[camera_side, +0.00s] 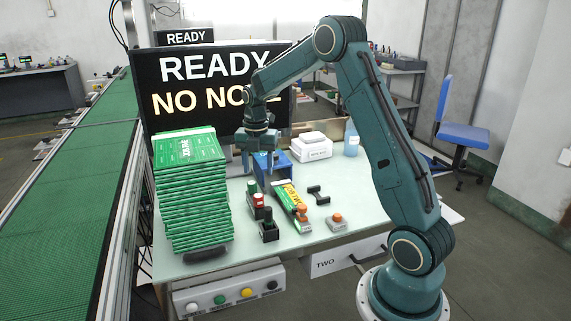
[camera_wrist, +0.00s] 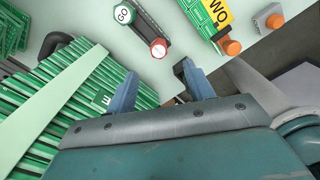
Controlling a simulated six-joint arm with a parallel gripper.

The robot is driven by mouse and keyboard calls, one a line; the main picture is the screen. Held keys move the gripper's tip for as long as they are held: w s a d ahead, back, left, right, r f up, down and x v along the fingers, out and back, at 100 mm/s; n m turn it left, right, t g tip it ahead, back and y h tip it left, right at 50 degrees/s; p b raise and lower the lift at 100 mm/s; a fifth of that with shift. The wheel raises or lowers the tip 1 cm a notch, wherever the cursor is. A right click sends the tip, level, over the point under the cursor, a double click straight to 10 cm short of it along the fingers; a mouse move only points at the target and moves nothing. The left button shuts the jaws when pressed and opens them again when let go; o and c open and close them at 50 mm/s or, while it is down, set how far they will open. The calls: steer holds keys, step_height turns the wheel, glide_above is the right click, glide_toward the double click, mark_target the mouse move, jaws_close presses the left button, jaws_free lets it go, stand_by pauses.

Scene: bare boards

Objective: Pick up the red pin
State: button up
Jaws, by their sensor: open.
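A tall stack of green boards (camera_side: 190,195) stands close on the left. A green and yellow pack (camera_side: 289,199), a black part (camera_side: 318,194) and an orange-topped block (camera_side: 337,221) lie to the right.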

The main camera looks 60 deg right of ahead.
mark_target(258, 195)
steer(key=shift+f, duration=2.8)
steer(key=shift+w+a+f, duration=0.1)
steer(key=shift+f, duration=2.5)
steer(key=c, duration=1.1)
